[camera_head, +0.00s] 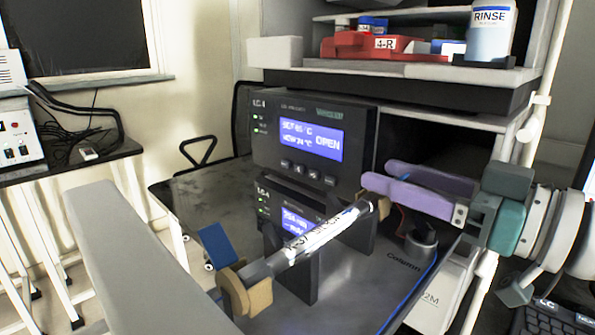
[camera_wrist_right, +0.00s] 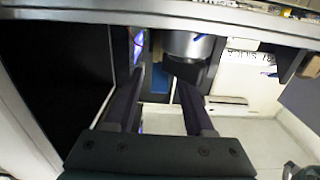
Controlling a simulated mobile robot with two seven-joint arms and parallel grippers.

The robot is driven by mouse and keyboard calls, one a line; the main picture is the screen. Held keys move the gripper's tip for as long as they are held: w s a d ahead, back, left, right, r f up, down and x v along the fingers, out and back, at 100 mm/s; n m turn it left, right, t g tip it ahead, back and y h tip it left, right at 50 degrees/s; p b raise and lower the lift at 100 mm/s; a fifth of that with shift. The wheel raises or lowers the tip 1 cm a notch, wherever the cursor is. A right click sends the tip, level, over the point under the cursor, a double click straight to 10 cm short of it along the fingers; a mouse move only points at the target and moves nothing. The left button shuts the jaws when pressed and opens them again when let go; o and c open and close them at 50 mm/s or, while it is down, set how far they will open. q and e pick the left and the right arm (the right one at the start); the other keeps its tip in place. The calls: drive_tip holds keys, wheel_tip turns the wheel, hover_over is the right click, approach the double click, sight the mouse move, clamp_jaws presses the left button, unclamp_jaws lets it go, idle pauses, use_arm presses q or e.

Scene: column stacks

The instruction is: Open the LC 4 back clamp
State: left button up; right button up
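The LC 4 unit (camera_head: 310,140) stands in the middle of the head view, its blue display reading OPEN. In front, a clear column with a printed label (camera_head: 325,235) lies slanted on black supports. A tan clamp-like piece is at its near end (camera_head: 250,290), with a blue flap (camera_head: 215,245) beside it. Another tan piece is at its far end (camera_head: 382,207), close to my right gripper's fingertips (camera_head: 368,182). My right gripper's fingers are purple and apart, with nothing clearly between them; they also show in the right wrist view (camera_wrist_right: 160,75). I cannot tell whether they touch the far piece. My left gripper is out of view.
A shelf above holds a red tray (camera_head: 365,46) and a RINSE bottle (camera_head: 490,30). A grey cylindrical holder (camera_head: 420,243) stands right of the column by the word Column. In the right wrist view, a silver cylinder (camera_wrist_right: 190,45) is just beyond the fingertips.

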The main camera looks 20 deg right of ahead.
clamp_jaws()
idle(0.3)
drive_tip(key=shift+s+d+f+t+b, duration=0.1)
drive_tip(key=shift+f+t+b, duration=0.3)
drive_tip(key=shift+b, duration=0.55)
drive_tip(key=shift+s+t, duration=0.1)
drive_tip(key=shift+t, duration=0.2)
drive_tip(key=shift+r+y, duration=0.25)
drive_tip(key=shift+y, duration=0.15)
drive_tip(key=shift+o, duration=0.5)
unclamp_jaws()
drive_tip(key=v, duration=1)
drive_tip(key=shift+p, duration=0.35)
